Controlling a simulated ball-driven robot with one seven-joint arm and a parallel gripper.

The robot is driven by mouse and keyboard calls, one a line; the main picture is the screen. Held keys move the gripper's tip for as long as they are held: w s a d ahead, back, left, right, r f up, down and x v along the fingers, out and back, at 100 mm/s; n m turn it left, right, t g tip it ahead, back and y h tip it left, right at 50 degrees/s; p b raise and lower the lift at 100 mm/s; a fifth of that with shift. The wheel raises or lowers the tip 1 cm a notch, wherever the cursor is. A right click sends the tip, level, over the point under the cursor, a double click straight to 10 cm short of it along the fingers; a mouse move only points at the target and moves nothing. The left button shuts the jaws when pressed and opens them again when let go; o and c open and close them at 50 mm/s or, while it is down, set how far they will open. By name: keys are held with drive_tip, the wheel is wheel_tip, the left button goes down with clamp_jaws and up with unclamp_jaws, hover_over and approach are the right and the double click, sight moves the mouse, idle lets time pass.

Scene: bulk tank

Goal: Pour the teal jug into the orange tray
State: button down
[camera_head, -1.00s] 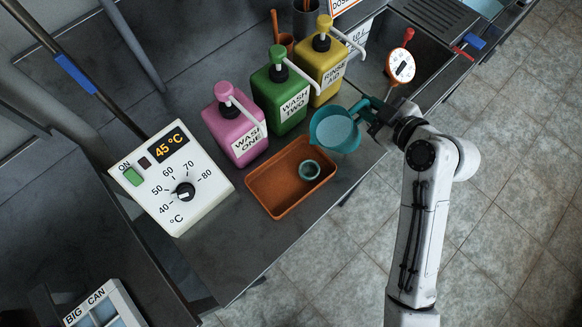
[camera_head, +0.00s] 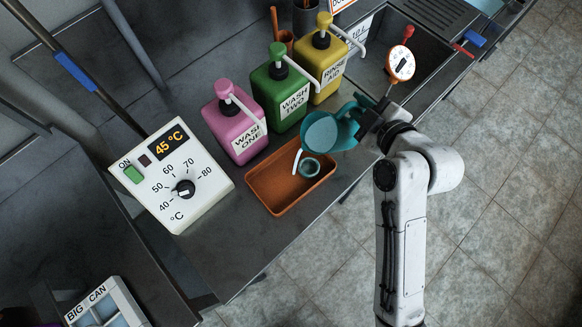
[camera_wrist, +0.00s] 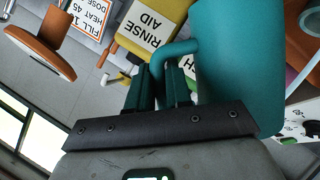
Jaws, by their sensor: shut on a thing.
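The teal jug (camera_head: 346,133) is tilted to the left, with a pale liquid surface showing inside it. A thin pale stream (camera_head: 297,161) runs from its lip down toward the orange tray (camera_head: 262,190). My gripper (camera_head: 374,122) is shut on the jug's handle at the jug's right side, above the counter edge. In the wrist view, the gripper fingers (camera_wrist: 160,88) close around the handle, and the jug body (camera_wrist: 236,70) fills the right side.
Pink (camera_head: 234,128), green (camera_head: 279,95) and yellow (camera_head: 325,66) pump bottles stand behind the tray and jug. A white control box (camera_head: 171,178) stands left of the tray. A dial thermometer (camera_head: 400,64) is by the sink. Bare counter lies in front of the tray.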

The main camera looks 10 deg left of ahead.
sight(345, 111)
drive_tip(key=shift+s+a+f+n+t+h+b, duration=0.3)
drive_tip(key=shift+s+a+f+n+b, duration=0.15)
drive_tip(key=shift+b, duration=0.55)
drive_tip(key=shift+s+a+n+t+b, duration=0.35)
drive_tip(key=shift+a+n+t+b, duration=0.15)
drive_tip(key=shift+n+b, duration=0.4)
drive_tip(key=shift+s+a+r+n+t+h+b, duration=0.3)
drive_tip(key=shift+s+a+r+n+h+b, duration=0.2)
drive_tip(key=shift+r+b, duration=0.35)
drive_tip(key=shift+s+a, duration=0.1)
